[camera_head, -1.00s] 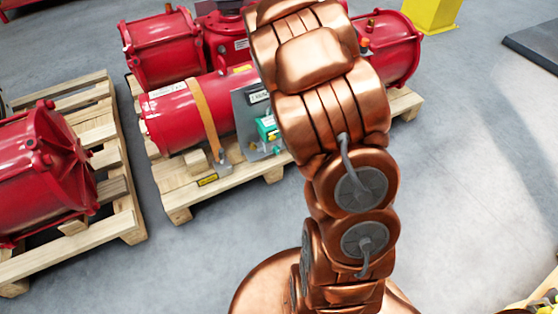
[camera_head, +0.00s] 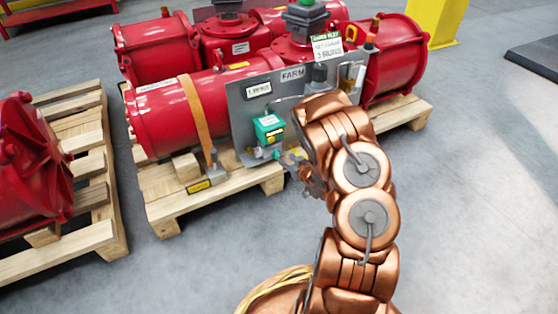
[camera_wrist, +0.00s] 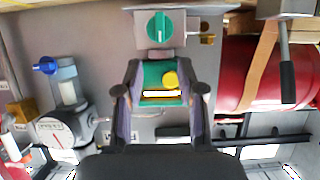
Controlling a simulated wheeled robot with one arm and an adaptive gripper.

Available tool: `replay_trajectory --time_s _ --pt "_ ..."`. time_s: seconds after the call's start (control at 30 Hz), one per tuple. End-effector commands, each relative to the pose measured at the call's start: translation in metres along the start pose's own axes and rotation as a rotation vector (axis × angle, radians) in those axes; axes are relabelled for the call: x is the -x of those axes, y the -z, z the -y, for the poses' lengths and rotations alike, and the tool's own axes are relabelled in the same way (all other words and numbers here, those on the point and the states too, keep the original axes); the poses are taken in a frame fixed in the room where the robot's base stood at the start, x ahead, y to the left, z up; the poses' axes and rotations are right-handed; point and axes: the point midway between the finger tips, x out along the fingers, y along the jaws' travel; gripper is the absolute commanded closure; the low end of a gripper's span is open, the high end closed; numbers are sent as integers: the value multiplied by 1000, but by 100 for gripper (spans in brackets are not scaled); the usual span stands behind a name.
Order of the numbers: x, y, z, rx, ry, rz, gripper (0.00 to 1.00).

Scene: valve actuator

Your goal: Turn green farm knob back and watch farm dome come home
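A green knob (camera_wrist: 160,27) sits on a grey block in the wrist view, above the tips of my gripper (camera_wrist: 161,68). Its bar looks roughly upright in that view. The two fingers stand apart with nothing clamped. Between them shows a green box (camera_wrist: 150,72) with a round yellow part (camera_wrist: 170,79); contact cannot be told. In the head view the green box (camera_head: 268,127) is on the grey FARM panel (camera_head: 243,118). My gripper (camera_head: 302,176) is low beside the panel there, partly hidden by my arm. A dark housing with a green top (camera_head: 306,14) stands above the panel.
Red actuators (camera_head: 170,113) fill the wooden pallet (camera_head: 217,200). The wrist view shows a gauge (camera_wrist: 52,132), a blue handle (camera_wrist: 45,66) and a black-gripped lever (camera_wrist: 286,75) around the gripper. Another pallet (camera_head: 93,237) stands left.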

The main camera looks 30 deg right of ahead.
Motion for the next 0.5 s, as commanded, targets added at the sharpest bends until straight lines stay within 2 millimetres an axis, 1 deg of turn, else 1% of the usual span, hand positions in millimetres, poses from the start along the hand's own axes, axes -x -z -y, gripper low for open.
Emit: replay_trajectory --time_s 0.17,0.23,0.5 --pt "-8 0 1 0 2 -5 61" --pt "-15 0 1 0 3 -6 61" --pt "-50 -1 1 1 4 -7 61"
